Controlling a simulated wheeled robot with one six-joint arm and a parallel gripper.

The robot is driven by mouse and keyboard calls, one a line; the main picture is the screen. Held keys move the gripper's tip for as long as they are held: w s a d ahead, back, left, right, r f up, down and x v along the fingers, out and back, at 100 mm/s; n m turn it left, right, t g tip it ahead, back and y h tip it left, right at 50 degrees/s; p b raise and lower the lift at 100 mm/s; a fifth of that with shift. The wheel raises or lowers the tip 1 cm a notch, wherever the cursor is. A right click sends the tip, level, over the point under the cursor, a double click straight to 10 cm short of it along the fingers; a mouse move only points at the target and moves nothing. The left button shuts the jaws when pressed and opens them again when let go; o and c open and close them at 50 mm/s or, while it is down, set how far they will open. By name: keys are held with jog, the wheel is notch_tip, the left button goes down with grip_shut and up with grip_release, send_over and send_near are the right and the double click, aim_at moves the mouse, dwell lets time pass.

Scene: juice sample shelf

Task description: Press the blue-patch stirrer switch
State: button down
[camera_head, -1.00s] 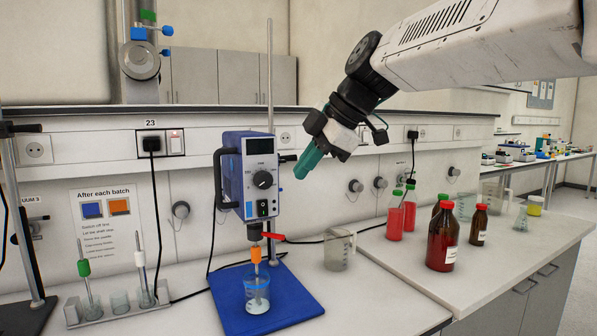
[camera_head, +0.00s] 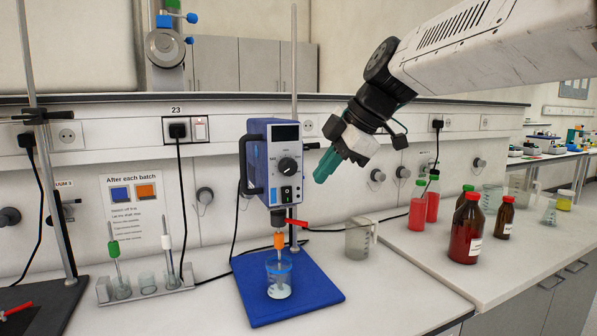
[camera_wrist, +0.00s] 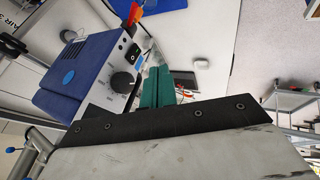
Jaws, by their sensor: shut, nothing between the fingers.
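A blue overhead stirrer (camera_head: 258,160) stands upright on a rod over a blue base plate. Its pale front panel carries a dark knob and, below it, a black rocker switch (camera_head: 287,194). The switch also shows in the wrist view (camera_wrist: 133,53). My gripper (camera_head: 321,174), with teal fingers, is shut and empty, a little right of the front panel and above the switch's height. In the wrist view the fingers (camera_wrist: 157,86) appear beside the knob, apart from the panel.
A beaker (camera_head: 280,278) stands under the stirrer shaft. An empty jug (camera_head: 358,238), red bottles (camera_head: 432,200) and brown bottles (camera_head: 466,232) stand to the right. A rack of rods (camera_head: 145,288) and another stand (camera_head: 62,230) are to the left. The counter front is clear.

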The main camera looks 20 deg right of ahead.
aim_at(287, 195)
jog(key=w+a+f, duration=0.2)
jog(key=w+f, duration=0.4)
jog(key=w, duration=0.1)
jog(key=shift+w+a+f, duration=0.2)
jog(key=shift+a+f, duration=0.15)
jog(key=shift+f, duration=0.05)
jog(key=shift+a, duration=0.1)
